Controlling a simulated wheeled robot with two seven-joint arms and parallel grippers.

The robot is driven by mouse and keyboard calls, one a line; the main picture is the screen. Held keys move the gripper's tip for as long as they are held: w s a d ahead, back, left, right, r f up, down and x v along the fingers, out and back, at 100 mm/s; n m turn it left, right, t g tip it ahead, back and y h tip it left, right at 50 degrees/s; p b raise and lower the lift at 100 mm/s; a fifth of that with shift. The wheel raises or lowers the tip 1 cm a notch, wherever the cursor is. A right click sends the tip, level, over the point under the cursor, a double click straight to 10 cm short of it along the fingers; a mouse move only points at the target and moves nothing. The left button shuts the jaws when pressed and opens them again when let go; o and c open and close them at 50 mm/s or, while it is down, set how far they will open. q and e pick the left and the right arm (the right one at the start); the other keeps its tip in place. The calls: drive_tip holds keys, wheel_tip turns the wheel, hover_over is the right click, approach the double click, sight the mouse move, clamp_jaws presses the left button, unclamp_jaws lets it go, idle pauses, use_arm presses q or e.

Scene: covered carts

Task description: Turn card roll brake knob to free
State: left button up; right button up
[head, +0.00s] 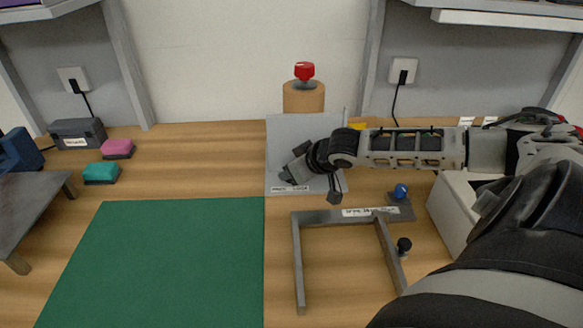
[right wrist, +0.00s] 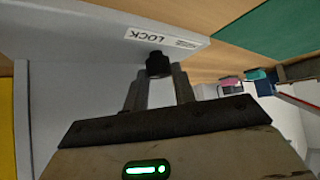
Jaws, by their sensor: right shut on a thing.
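My right gripper (head: 288,174) reaches in from the right to the front of a light grey stand (head: 291,132). In the right wrist view its two fingers (right wrist: 158,74) are closed on a small dark knob (right wrist: 157,63) on the grey stand. A white label (right wrist: 160,38) beside the knob reads LOCK; its smaller print is unreadable. The label also shows in the head view at the stand's front edge, partly readable. In the head view the gripper hides the dark knob. The knob's turned position cannot be told. My left gripper is not in view.
Behind the stand is a brown cylinder (head: 303,97) with a red knob (head: 304,70) on top. A grey frame (head: 299,262), a blue knob (head: 400,191) and a black knob (head: 404,245) are at right. A green mat (head: 165,262) lies clear at left.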

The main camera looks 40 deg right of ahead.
drive_tip(key=shift+d+n+y, duration=0.25)
drive_tip(key=shift+n+y, duration=0.85)
drive_tip(key=shift+n, duration=0.4)
drive_tip(key=shift+n+g+y, duration=0.3)
drive_tip(key=shift+n, duration=0.1)
drive_tip(key=o, duration=1)
drive_tip(key=shift+r, duration=0.1)
